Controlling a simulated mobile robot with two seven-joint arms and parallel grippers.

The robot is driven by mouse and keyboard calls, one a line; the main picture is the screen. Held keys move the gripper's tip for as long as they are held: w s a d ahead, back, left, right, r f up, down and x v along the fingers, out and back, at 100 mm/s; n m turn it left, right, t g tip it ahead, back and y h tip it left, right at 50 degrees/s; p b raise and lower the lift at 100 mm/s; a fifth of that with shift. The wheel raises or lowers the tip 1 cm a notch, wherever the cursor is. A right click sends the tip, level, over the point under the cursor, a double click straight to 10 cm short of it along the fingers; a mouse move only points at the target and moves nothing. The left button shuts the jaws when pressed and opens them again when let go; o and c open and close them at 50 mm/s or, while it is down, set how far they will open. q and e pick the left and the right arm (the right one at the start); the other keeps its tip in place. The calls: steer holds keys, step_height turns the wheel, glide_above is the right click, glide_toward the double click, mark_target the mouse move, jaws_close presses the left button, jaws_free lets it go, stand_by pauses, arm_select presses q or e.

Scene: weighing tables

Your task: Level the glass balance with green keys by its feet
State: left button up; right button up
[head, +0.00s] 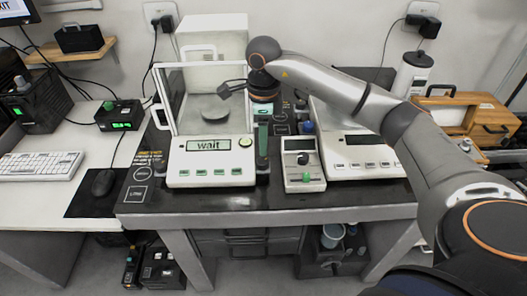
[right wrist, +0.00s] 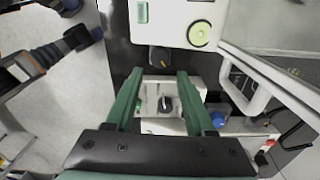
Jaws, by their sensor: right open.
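The glass balance with green keys (head: 211,181) stands on the dark table, its display reading "wait". Its round green bubble level (head: 245,142) is at the front right; the level also shows in the right wrist view (right wrist: 199,34), but the bubble's position is too small to tell. A dark foot knob with an orange mark (right wrist: 159,57) sticks out at the balance's edge. My right gripper (right wrist: 159,78) points down beside the balance, open and empty, its green fingertips either side of and apart from that knob. In the head view it (head: 262,160) is at the balance's right side. My left gripper is out of view.
A small white box with knobs (head: 303,184) stands close to the right of my gripper. A second balance (head: 365,168) stands beyond it, partly behind my arm. A dark box with a green display (head: 119,114), a mouse (head: 104,182) and a keyboard (head: 38,166) lie left.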

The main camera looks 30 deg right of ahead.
step_height(320, 180, up, 6)
steer(key=shift+f, duration=0.1)
steer(key=shift+s, duration=0.1)
stand_by(0.6)
